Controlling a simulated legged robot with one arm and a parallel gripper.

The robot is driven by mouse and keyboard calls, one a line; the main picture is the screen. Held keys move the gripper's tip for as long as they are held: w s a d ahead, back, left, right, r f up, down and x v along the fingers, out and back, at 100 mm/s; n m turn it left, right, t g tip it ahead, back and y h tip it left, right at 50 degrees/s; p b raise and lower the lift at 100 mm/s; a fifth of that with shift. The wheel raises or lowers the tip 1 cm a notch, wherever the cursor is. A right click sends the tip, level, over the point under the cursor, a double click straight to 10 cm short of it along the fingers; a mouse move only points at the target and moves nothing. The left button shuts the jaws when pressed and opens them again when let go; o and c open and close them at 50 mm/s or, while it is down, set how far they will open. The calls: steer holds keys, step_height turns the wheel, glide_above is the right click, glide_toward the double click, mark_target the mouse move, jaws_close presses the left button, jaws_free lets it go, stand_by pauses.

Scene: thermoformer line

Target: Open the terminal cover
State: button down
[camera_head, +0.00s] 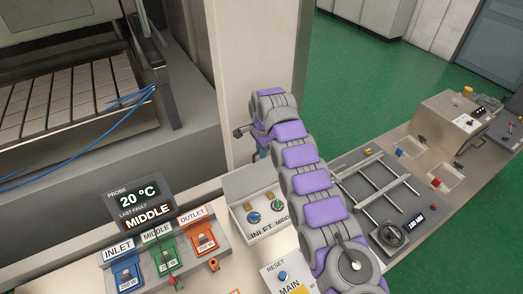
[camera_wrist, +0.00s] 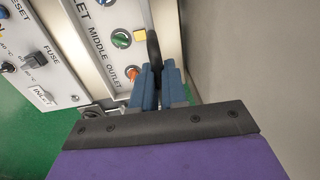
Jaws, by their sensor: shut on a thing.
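In the wrist view, my gripper (camera_wrist: 158,82) has its two blue fingers closed around a dark upright bar (camera_wrist: 153,45). The bar stands beside a white panel (camera_wrist: 103,45) marked MIDDLE and OUTLET, and looks like a handle or edge. I cannot tell whether it belongs to the terminal cover, or how far that cover is open. In the head view, my gripper (camera_head: 261,150) is mostly hidden by my purple and grey arm, close to the pale pillar. The knob panel (camera_head: 236,187) stands below it, partly hidden by the arm.
A display (camera_head: 141,203) reads PROBE 20 °C, LAST FAULT MIDDLE. Blue INLET (camera_head: 127,276), green MIDDLE (camera_head: 165,258) and orange OUTLET (camera_head: 205,241) blocks stand below it. The pillar (camera_head: 243,50) is close to my gripper. A bench with a metal frame (camera_head: 375,185) lies right; green floor is beyond.

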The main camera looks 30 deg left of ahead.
steer(key=c, duration=1.6)
jaws_free()
steer(key=shift+d+f, duration=0.15)
steer(key=shift+f, duration=0.15)
steer(key=o, duration=0.4)
steer(key=shift+w, duration=0.25)
steer(key=shift+o, duration=0.2)
steer(key=shift+s+r, duration=0.15)
steer(key=shift+r, duration=0.15)
step_height(320, 180, up, 12)
steer(key=p, duration=0.6)
steer(key=shift+f, duration=0.15)
steer(key=shift+f, duration=0.15)
